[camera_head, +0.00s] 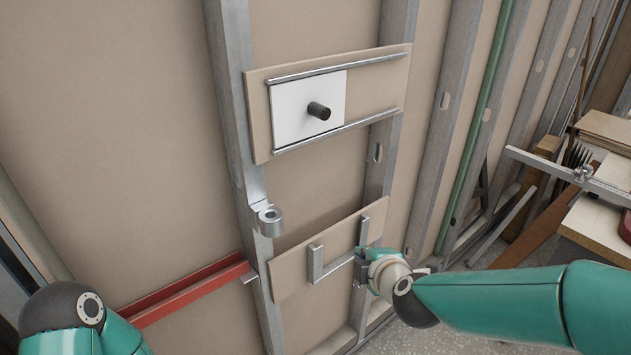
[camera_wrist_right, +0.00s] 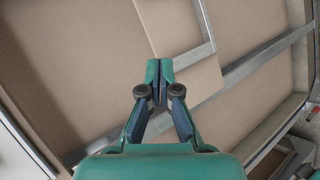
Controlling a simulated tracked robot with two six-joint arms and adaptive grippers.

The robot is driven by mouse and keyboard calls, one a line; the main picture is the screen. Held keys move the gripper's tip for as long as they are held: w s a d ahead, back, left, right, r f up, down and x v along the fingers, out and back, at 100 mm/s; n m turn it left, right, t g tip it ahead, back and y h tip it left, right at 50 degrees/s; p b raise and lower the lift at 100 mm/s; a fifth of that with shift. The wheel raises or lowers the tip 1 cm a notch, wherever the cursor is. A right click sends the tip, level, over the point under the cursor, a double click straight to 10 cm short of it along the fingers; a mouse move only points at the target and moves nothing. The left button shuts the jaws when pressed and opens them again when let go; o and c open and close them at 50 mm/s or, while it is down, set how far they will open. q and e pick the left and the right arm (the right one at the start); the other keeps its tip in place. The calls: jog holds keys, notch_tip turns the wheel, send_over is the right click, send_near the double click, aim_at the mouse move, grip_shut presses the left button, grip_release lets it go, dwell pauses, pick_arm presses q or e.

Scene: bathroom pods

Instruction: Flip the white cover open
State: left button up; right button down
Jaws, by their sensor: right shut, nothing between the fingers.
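A white square panel (camera_head: 285,108) with a black knob (camera_head: 319,111) sits between two metal rails on the upper beige board (camera_head: 375,85). It lies flat against the board, toward its left end. My right gripper (camera_head: 362,253) is well below the panel, beside the metal U-shaped bracket (camera_head: 315,264) on the lower board. In the right wrist view its fingers (camera_wrist_right: 159,66) are shut and empty, close to the bracket (camera_wrist_right: 193,57); contact cannot be told. The white panel does not show there. Only my left arm shows at the bottom left; its gripper is out of frame.
Vertical metal studs (camera_head: 237,130) frame the wall. A red rail (camera_head: 190,290) runs below left. Wood and tools (camera_head: 590,175) crowd the right side. The space before the panel is clear.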

aim_at(304, 108)
pick_arm(q)
notch_tip(304, 108, up, 3)
jog(key=p, duration=0.2)
jog(key=shift+r+p, duration=0.1)
jog(key=shift+p, duration=0.2)
pick_arm(e)
jog(key=s+a+r+t+y, duration=0.1)
jog(key=s+a+r, duration=0.1)
jog(key=r, duration=0.7)
jog(key=s+a+r+n+t+y, duration=0.1)
jog(key=s+a+r+t+y, duration=0.1)
jog(key=r, duration=0.8)
jog(key=s+a+r+t+y, duration=0.1)
jog(key=s+a+r, duration=0.2)
jog(key=r, duration=0.7)
jog(key=shift+s+a+n+y, duration=0.3)
jog(key=shift+a, duration=0.55)
jog(key=shift+w+f, duration=0.1)
